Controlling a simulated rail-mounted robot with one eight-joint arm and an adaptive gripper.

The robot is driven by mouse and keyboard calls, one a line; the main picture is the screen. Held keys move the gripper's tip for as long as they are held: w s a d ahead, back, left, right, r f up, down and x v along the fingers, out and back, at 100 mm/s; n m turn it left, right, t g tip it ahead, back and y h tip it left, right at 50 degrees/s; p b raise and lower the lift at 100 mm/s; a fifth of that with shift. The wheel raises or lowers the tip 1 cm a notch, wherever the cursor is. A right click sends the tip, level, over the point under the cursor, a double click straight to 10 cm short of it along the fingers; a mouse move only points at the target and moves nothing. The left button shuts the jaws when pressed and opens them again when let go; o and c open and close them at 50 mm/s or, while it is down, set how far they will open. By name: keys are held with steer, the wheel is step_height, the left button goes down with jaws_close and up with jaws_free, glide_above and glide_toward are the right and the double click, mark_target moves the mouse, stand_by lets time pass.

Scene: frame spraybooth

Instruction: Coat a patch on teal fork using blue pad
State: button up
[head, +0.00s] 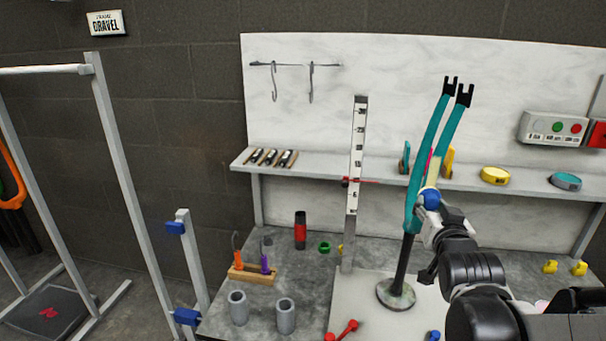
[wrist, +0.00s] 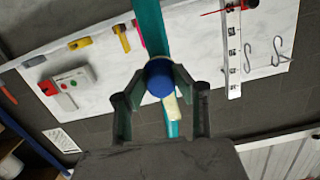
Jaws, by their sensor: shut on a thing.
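The teal fork (head: 453,122) stands upright on a dark post with a round base, its two black-tipped prongs pointing up. It also shows behind my gripper in the wrist view (wrist: 149,30). A pale patch (head: 433,172) shows on the fork just above the blue pad. The blue pad (head: 431,198) is at the lower part of the fork; in the wrist view the round blue pad (wrist: 159,77) sits between the fingers. My gripper (wrist: 160,85) is shut on the pad. The pad overlaps the fork in both views; I cannot tell whether they touch.
A ruler post (head: 355,185) with a red marker stands left of the fork. A shelf (head: 330,168) behind holds yellow and teal tape rolls. Grey cylinders (head: 285,315) and a wooden tool rack (head: 252,275) stand at the bench's left.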

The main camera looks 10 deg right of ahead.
steer(key=shift+f+b, duration=0.55)
steer(key=shift+f, duration=0.3)
steer(key=shift+s, duration=0.1)
steer(key=shift+f+p+v, duration=0.2)
steer(key=shift+p+v, duration=0.35)
steer(key=shift+v, duration=0.9)
steer(key=shift+f+p+v, duration=0.2)
steer(key=shift+p+v, duration=0.3)
steer(key=shift+v, duration=1)
steer(key=shift+s+a, duration=0.15)
steer(key=p+v, duration=0.1)
steer(key=v, duration=0.1)
steer(key=shift+s+a, duration=0.15)
steer(key=shift+s, duration=0.2)
